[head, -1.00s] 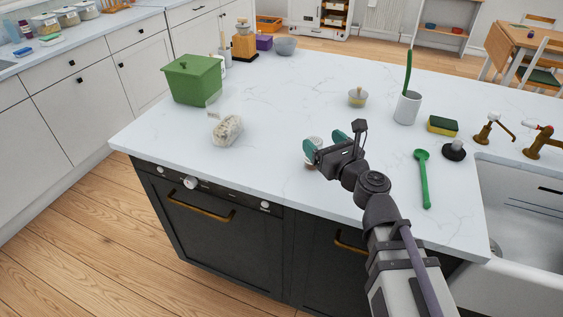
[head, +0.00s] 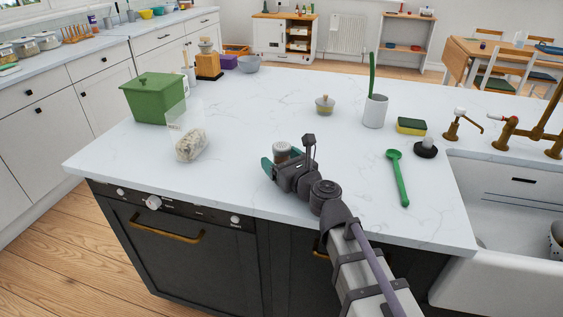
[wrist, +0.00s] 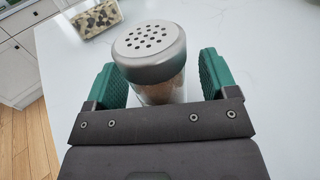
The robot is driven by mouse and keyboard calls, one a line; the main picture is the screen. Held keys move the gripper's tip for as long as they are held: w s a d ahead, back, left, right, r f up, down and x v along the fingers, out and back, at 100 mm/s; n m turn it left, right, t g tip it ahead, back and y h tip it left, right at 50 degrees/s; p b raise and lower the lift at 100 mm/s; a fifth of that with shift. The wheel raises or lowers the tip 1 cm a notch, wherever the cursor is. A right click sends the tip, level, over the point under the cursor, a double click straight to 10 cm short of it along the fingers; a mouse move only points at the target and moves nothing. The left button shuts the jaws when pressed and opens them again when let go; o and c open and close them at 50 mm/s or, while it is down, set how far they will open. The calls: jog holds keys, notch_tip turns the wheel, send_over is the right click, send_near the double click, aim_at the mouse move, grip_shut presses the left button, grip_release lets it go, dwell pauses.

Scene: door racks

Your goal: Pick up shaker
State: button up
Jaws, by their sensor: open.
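The shaker (wrist: 150,53) has a grey metal lid with several holes and a clear body with brown contents. It stands upright on the white counter, between the two green fingers of my gripper (wrist: 157,80). The fingers are open, with a gap on each side; the right gap looks wider. In the head view the shaker's lid (head: 282,148) shows above my gripper (head: 279,166), near the counter's front edge. My gripper hides its lower part.
A clear container with pale contents (head: 191,146) stands to the left, near a green lidded box (head: 153,98). A small lidded bowl (head: 325,105), a white cup (head: 375,111), a sponge (head: 411,126) and a green spoon (head: 399,178) lie to the right. The counter between is clear.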

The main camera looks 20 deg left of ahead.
jog(key=shift+w+a, duration=0.45)
jog(key=shift+a, duration=0.1)
jog(key=shift+s, duration=0.1)
jog(key=c, duration=1.1)
jog(key=shift+o, duration=0.2)
jog(key=shift+r, duration=0.1)
